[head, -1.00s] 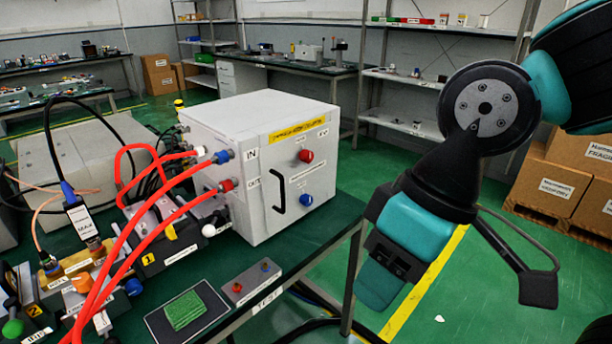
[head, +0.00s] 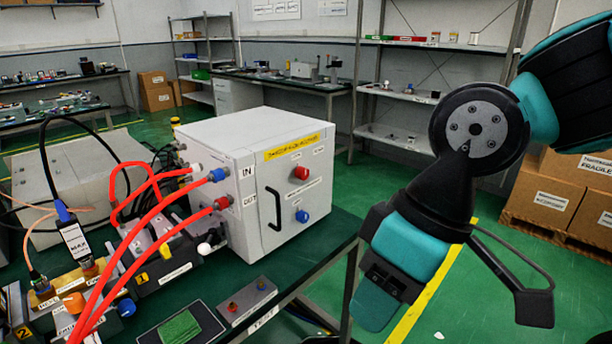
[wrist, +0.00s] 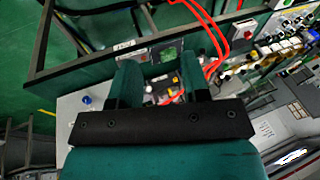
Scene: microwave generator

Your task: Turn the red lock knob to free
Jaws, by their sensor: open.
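The red knob (head: 301,173) sits on the front face of a white box (head: 224,133), under small labels too small to read. A blue knob (head: 302,216) is below it, and a black handle (head: 273,209) is to its left. My gripper (head: 373,309) hangs to the right of the box, pointing down, apart from both knobs. In the wrist view, the two teal fingers of my gripper (wrist: 160,78) stand apart with nothing held between them. The blue knob also shows in the wrist view (wrist: 86,100), left of the fingers. I cannot make out the red knob there.
Red hoses (head: 150,252) run from ports on the box's left side across the bench. A small grey box (head: 248,300) with a red and a blue button and a green pad (head: 180,328) lie in front. Cardboard boxes (head: 540,205) stand at right. Green floor is open beyond the bench.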

